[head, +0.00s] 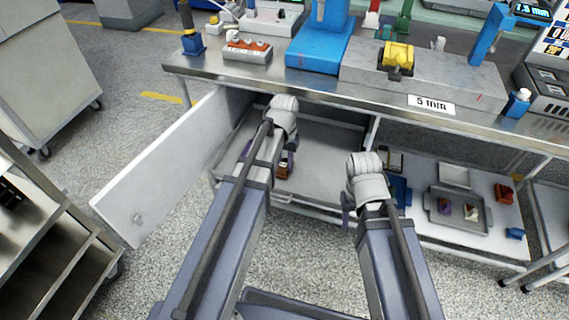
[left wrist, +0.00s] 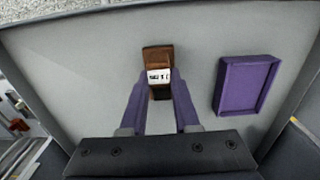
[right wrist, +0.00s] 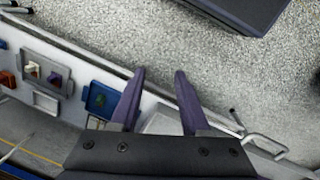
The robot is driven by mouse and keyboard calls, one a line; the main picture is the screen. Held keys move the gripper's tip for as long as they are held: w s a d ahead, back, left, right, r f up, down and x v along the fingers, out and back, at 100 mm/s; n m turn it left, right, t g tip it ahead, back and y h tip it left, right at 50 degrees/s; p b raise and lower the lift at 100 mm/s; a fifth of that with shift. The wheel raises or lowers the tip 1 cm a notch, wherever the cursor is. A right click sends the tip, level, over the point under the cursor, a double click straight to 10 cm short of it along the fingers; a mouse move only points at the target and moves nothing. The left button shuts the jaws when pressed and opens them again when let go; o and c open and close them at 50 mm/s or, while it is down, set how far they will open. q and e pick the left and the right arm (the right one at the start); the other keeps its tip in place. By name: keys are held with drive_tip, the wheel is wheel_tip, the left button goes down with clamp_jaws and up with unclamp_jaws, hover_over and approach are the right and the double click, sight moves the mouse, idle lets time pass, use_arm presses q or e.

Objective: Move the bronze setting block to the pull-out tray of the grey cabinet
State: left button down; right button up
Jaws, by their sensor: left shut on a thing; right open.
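The bronze setting block (left wrist: 155,57), brown with a white printed label, is between the purple fingertips of my left gripper (left wrist: 158,88). That gripper is shut on it, over the grey pull-out tray (left wrist: 80,65). In the head view the block (head: 283,171) shows small below my left wrist, over the pull-out tray (head: 325,165) of the grey cabinet, whose door (head: 165,165) stands open to the left. I cannot tell whether the block touches the tray floor. My right gripper (right wrist: 157,75) is open and empty, over the floor in front of the lower shelf.
A purple open box (left wrist: 247,85) lies on the pull-out tray, right of the block in the left wrist view. The steel bench top (head: 330,88) overhangs the cabinet. The lower shelf to the right holds a grey tray (head: 459,221) with small blocks. A shelf cart (head: 50,235) stands at left.

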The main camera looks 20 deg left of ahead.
use_arm(q)
drive_tip(key=shift+f, duration=0.25)
drive_tip(key=c, duration=0.6)
unclamp_jaws()
drive_tip(key=shift+r, duration=0.1)
drive_tip(key=shift+c, duration=0.2)
drive_tip(key=shift+r, duration=0.1)
wheel_tip(320, 180, up, 12)
drive_tip(key=p, duration=1.2)
drive_tip(key=s+d+m+y, duration=0.1)
drive_tip(key=s+d+m, duration=0.2)
drive_tip(key=s+d, duration=0.8)
drive_tip(key=s, duration=0.3)
drive_tip(key=shift+s+d+r, duration=0.15)
drive_tip(key=shift+s+d, duration=0.2)
drive_tip(key=shift+d, duration=0.05)
